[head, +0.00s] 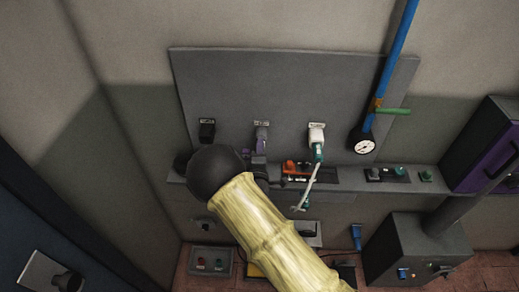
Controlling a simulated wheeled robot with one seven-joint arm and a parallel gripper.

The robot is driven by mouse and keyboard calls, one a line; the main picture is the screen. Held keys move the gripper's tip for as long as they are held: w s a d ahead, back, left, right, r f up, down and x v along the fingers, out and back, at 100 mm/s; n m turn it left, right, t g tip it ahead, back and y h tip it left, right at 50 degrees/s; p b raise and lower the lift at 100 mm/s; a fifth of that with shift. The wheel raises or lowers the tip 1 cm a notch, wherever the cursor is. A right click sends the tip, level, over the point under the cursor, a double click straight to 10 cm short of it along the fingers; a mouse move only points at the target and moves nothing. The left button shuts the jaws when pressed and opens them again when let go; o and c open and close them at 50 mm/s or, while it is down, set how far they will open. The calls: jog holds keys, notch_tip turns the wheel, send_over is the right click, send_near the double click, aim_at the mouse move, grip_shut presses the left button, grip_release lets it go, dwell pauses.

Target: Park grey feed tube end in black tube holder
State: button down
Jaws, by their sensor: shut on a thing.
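The black tube holder (207,131) is on the grey back panel at the left, under a small label. To its right, a greyish-purple piece that looks like the grey feed tube end (261,143) stands under the middle label. My gripper (259,164) shows small and dark just below that piece, partly hidden by my arm's black ball joint. It appears shut on the tube end, though its fingertips are hard to make out. Whether the tube end still sits in a holder there cannot be told. No tube end is visible in the black holder.
A white holder (317,132) at the right carries a teal end (318,153) with a pale tube hanging down. A blue pipe (391,60) with a gauge (364,146) stands farther right. A ledge (345,180) with switches runs below the panel.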

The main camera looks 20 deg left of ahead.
jog(key=shift+s, duration=0.15)
jog(key=shift+v, duration=2.9)
jog(key=shift+v, duration=0.95)
jog(key=s+a+b, duration=0.2)
jog(key=s+a, duration=0.2)
jog(key=a, duration=1.4)
jog(key=shift+s+a, duration=0.2)
jog(key=shift+a, duration=0.05)
jog(key=shift+b, duration=0.3)
jog(key=shift+b+x, duration=0.5)
jog(key=shift+x, duration=2)
